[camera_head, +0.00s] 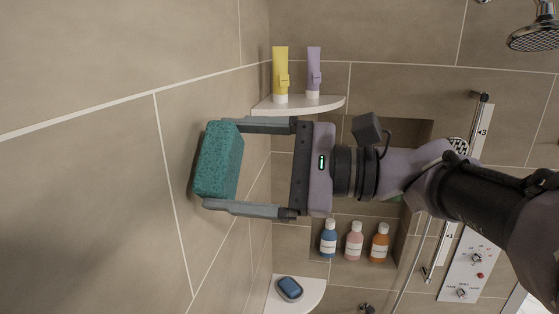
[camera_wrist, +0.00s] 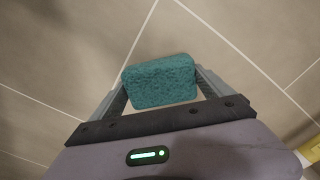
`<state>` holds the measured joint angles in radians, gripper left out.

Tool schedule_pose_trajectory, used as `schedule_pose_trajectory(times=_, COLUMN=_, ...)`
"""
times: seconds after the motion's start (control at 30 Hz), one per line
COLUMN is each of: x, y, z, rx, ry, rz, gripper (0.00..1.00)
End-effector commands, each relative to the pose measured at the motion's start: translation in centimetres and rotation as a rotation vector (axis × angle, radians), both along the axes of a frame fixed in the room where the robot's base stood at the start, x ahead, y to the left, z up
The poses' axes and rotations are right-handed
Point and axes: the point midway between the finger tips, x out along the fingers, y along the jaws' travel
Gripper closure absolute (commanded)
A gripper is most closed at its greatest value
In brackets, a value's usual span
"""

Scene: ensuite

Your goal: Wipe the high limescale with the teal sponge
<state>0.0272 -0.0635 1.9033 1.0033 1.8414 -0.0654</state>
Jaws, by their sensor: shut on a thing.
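The teal sponge (camera_head: 218,160) is held between the two fingers of my gripper (camera_head: 224,164), which is shut on it. The sponge also shows in the wrist view (camera_wrist: 160,82), between the fingertips. Its outer face is toward the beige tiled wall (camera_head: 90,200) on the left. A dark line of shade lies along the sponge's left edge; I cannot tell whether it touches the wall. I cannot make out any limescale on the tiles in either view.
A corner shelf (camera_head: 330,103) with a yellow tube (camera_head: 280,72) and a purple tube (camera_head: 314,70) stands close above my gripper. A niche holds several bottles (camera_head: 354,241). A lower corner shelf (camera_head: 315,290) bears a blue soap (camera_head: 289,287). A shower head (camera_head: 534,38) hangs at upper right.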

Motion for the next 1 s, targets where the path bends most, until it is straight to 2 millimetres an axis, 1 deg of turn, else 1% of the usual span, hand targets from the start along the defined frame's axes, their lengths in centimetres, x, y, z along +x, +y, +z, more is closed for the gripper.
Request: schedule_pose_trajectory(times=1.0, x=0.1, y=1.8, z=0.1, rx=0.001, ry=0.000, rz=0.001, gripper=0.42)
